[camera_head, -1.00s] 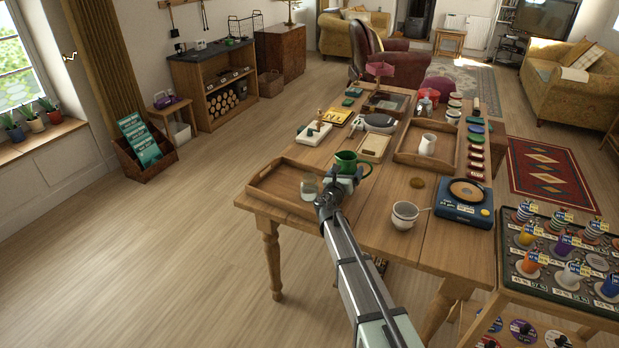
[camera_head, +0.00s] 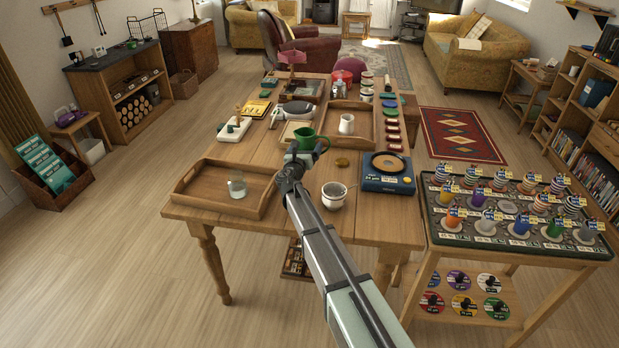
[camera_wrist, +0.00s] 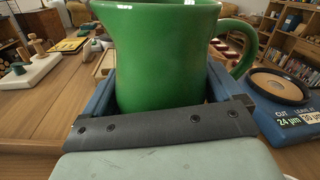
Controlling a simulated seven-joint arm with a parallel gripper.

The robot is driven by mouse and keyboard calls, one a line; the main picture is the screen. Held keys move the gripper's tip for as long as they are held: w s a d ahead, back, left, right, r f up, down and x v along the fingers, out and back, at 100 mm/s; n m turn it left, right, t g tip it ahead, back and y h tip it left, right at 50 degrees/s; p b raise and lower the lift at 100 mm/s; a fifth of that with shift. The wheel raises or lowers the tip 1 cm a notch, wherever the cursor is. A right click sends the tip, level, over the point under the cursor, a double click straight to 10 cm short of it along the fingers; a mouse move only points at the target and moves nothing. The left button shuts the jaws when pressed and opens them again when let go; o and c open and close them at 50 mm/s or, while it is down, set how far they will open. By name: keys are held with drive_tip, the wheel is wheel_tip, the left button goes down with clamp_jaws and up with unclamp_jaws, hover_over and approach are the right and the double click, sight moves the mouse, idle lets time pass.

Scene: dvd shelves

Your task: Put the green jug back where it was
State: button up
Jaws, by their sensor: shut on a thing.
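The green jug (camera_head: 305,140) is upright in my gripper (camera_head: 296,156), above the near part of the wooden table. In the wrist view the jug (camera_wrist: 160,55) fills the middle, with its handle to the right and spout to the left. The blue jaws of my gripper (camera_wrist: 160,98) stand on both sides of it, shut on it. The jug's base is hidden behind the gripper, so I cannot tell its height over the table. A wooden tray (camera_head: 194,204) with a clear glass (camera_head: 237,187) is to the left. Another tray (camera_head: 345,107) with a white jug (camera_head: 346,123) is beyond.
A white cup (camera_head: 334,194) stands just right of my arm. A white block with pegs (camera_head: 234,129) is at the back left. Bare tabletop (camera_head: 375,224) shows at the front right.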

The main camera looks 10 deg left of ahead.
drive_tip(key=w, duration=0.1)
drive_tip(key=w+d, duration=0.1)
drive_tip(key=shift+w+d+r+h, duration=0.2)
drive_tip(key=shift+w+h, duration=0.1)
drive_tip(key=shift+m+h, duration=0.3)
drive_tip(key=shift+m, duration=0.1)
drive_tip(key=shift+w+f, duration=0.25)
drive_tip(key=shift+f, duration=1.45)
drive_tip(key=shift+w+f, duration=0.25)
drive_tip(key=shift+f, duration=1.5)
drive_tip(key=shift+w+f, duration=0.25)
drive_tip(key=shift+f, duration=1.45)
drive_tip(key=shift+f, duration=0.1)
drive_tip(key=o, duration=1.1)
drive_tip(key=s, duration=0.4)
drive_tip(key=s+a, duration=0.1)
drive_tip(key=s, duration=0.3)
drive_tip(key=s+a, duration=0.1)
drive_tip(key=s, duration=0.2)
drive_tip(key=shift+s+a, duration=0.15)
drive_tip(key=shift+s, duration=0.25)
